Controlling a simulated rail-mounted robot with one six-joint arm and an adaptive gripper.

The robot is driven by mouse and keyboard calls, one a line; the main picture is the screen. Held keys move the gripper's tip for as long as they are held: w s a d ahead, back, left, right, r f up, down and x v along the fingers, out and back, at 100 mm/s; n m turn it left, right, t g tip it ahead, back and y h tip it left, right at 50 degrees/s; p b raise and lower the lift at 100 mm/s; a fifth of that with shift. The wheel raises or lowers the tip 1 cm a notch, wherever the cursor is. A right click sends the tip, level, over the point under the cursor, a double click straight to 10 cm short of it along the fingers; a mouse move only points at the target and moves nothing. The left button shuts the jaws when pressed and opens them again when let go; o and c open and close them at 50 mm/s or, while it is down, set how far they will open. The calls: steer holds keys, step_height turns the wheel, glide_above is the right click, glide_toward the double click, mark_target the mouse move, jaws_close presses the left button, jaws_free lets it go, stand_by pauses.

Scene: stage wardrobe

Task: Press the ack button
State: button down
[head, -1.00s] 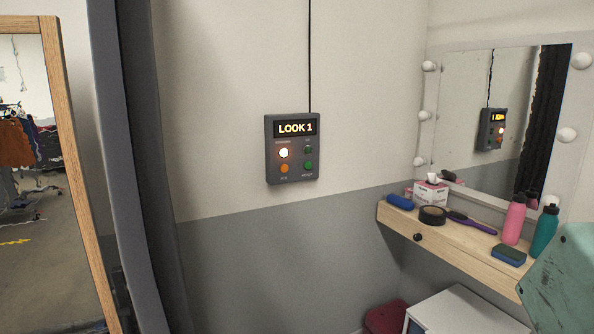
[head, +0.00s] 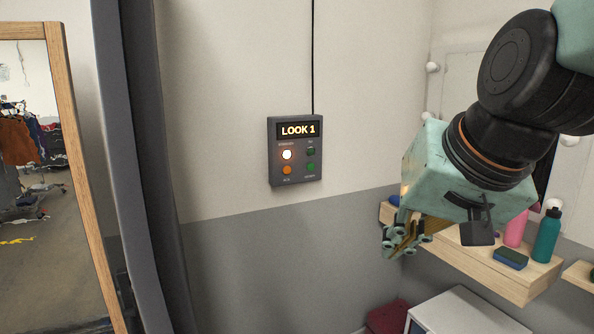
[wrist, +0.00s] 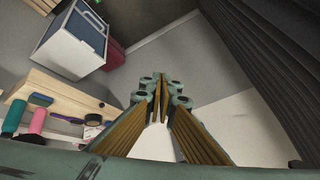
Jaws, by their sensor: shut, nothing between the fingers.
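A grey control box (head: 294,181) hangs on the wall at the middle of the head view, with a lit display (head: 298,130) reading "LOOK 1". Below the display, a white-glowing lamp or button (head: 287,155) sits at upper left and a dark green one (head: 311,151) at upper right. An orange button (head: 287,170) is at lower left, above a small label that looks like "ACK". A green button (head: 310,168) is at lower right. My gripper (head: 390,252) is shut and empty, to the right of and lower than the box, apart from it. It also shows in the wrist view (wrist: 160,82).
A wooden shelf (head: 503,279) at right holds a pink bottle (head: 514,232), a teal bottle (head: 547,236) and a blue sponge (head: 510,258). A white cabinet (head: 460,312) stands below. A dark curtain (head: 165,200) hangs left of the box. The wall around the box is clear.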

mark_target(291, 172)
steer(key=w+a+r+m+t+p, duration=0.15)
steer(key=w+a, duration=0.25)
steer(key=w, duration=0.7)
steer(key=w+a+r+m+t+p, duration=0.15)
steer(key=w+a, duration=0.25)
steer(key=w, duration=0.7)
steer(key=w+a+r+m+t, duration=0.15)
steer(key=w+a, duration=0.25)
steer(key=w, duration=0.7)
steer(key=w+a+f+m+t+h+p, duration=0.1)
steer(key=w+a+f+m+h, duration=0.2)
steer(key=w, duration=0.5)
steer(key=w+a+f+m+t+h+p, duration=0.2)
steer(key=w+a+f+m+h, duration=0.1)
steer(key=w+f, duration=0.4)
steer(key=shift+w+a+f+m, duration=0.2)
steer(key=shift+w+a+m, duration=0.3)
steer(key=shift+w+m, duration=0.75)
steer(key=shift+t, duration=0.25)
steer(key=shift+w+a+p, duration=0.1)
steer(key=shift+w+p, duration=0.1)
steer(key=shift+p, duration=0.15)
